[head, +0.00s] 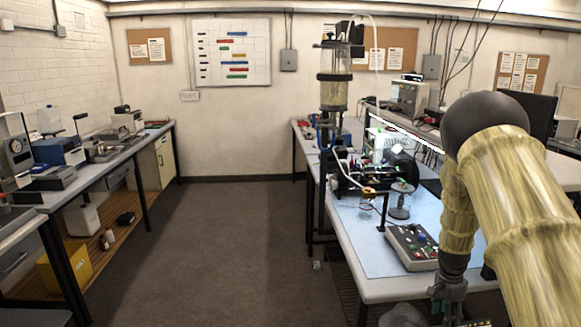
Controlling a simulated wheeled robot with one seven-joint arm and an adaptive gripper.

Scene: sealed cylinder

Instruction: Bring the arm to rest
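My arm (520,200) shows at the right of the head view, bent at a dark round joint, with its pale sleeved links hanging over the near part of the workbench. My gripper (447,302) points down near the bench's front edge, below and to the right of a grey control box with coloured knobs (417,248). It appears apart from the box. Its fingers are small and dark, and I cannot tell whether they are open or shut. I see nothing clearly held in it.
The bench with a light blue mat (375,255) carries a clear lidded jar (401,198) and several instruments. A tall clear cylinder (333,95) stands on a dark post at the bench's left side. Another bench (100,165) lines the left wall. The floor between is clear.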

